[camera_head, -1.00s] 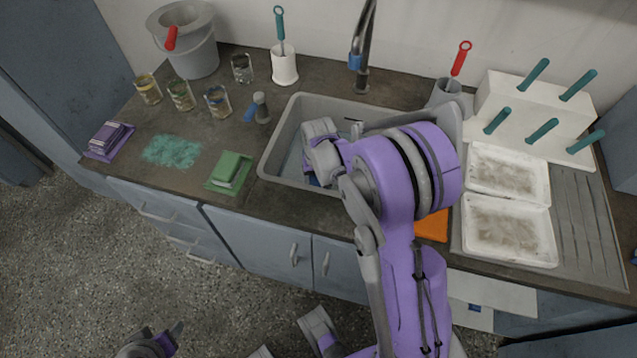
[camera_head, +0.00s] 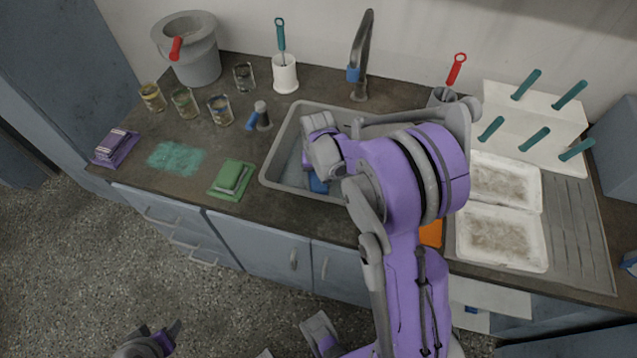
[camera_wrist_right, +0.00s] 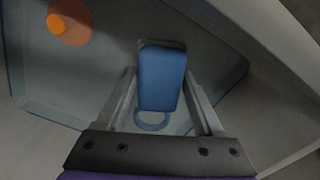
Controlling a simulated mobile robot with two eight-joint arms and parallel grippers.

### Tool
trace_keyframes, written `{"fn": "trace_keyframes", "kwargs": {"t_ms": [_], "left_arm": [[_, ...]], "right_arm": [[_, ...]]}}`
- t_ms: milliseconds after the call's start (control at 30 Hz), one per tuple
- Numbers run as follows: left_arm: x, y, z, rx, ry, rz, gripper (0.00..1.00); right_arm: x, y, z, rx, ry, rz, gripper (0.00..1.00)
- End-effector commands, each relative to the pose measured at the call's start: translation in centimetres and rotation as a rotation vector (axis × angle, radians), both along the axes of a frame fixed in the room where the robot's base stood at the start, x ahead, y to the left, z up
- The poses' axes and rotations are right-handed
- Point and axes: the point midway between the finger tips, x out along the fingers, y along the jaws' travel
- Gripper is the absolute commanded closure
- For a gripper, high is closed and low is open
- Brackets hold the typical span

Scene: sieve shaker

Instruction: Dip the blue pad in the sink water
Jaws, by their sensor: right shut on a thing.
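The blue pad (camera_head: 318,183) is down inside the grey sink basin (camera_head: 276,165), mostly hidden by my right arm. In the right wrist view the blue pad (camera_wrist_right: 162,78) sits between the two fingers of my right gripper (camera_wrist_right: 160,95), which is shut on it. In the head view my right gripper (camera_head: 317,168) points down into the basin. Bluish water (camera_wrist_right: 105,95) covers the basin floor; whether the pad touches it I cannot tell. My left gripper (camera_head: 165,338) shows partly at the bottom left, away from the counter; its jaw state is unclear.
An orange round plug (camera_wrist_right: 70,22) lies in the basin. The faucet (camera_head: 360,60) rises behind it. A green pad (camera_head: 231,175) and a teal stain (camera_head: 176,159) are left of the sink. White trays (camera_head: 500,238) and a white rack (camera_head: 540,125) stand right.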

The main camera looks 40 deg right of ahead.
Motion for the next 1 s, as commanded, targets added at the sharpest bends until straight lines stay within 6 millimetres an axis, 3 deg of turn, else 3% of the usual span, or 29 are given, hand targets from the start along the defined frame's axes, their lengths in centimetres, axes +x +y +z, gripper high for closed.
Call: {"fn": "trace_keyframes", "kwargs": {"t_ms": [1000], "left_arm": [[1.9, 0.0, 8.6, 0.000, -0.039, 0.000, 0.39]], "right_arm": [[0.1, 0.0, 12.7, 0.000, -0.002, 0.000, 0.76]]}}
